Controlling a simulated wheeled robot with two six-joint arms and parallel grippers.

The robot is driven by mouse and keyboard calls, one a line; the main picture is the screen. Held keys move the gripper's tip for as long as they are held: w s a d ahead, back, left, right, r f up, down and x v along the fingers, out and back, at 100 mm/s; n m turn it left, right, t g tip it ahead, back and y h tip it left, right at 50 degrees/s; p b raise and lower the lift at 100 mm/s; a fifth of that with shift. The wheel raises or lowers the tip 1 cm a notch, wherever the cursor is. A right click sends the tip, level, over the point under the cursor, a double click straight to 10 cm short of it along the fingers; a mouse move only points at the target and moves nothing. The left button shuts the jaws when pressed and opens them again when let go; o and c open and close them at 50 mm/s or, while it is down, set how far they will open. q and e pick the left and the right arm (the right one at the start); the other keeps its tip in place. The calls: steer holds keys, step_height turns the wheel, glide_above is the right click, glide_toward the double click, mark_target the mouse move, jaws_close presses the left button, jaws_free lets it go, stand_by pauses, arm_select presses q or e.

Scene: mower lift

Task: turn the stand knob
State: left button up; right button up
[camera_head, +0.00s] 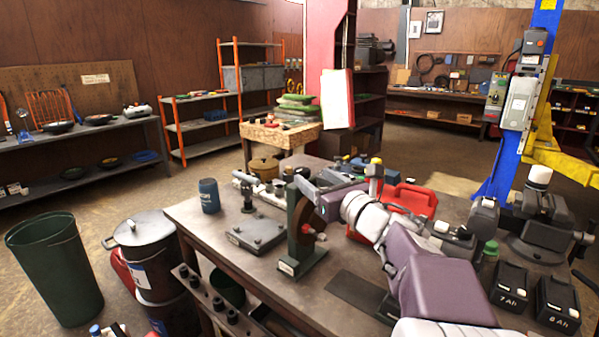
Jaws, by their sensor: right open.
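A dark green upright stand (293,222) stands on the grey workbench, with a labelled foot. A small red and pale knob (308,230) sticks out from its face, low on the right side. My right arm reaches in from the lower right. Its right gripper (316,200) is open and close to the upper part of the stand, above the knob. I cannot tell whether its fingers touch the stand. The arm hides part of the bench behind it. My left gripper is not in view.
A flat metal plate fixture (256,233) and a blue can (209,195) stand left of the stand. A red fuel can (408,200) is behind my arm. Black batteries (510,286) and a vise (540,225) are at right. A dark mat (358,296) lies in front.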

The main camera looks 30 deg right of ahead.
mark_target(306, 173)
steer(key=w, duration=0.6)
steer(key=shift+a+f, duration=0.15)
steer(key=shift+w, duration=0.35)
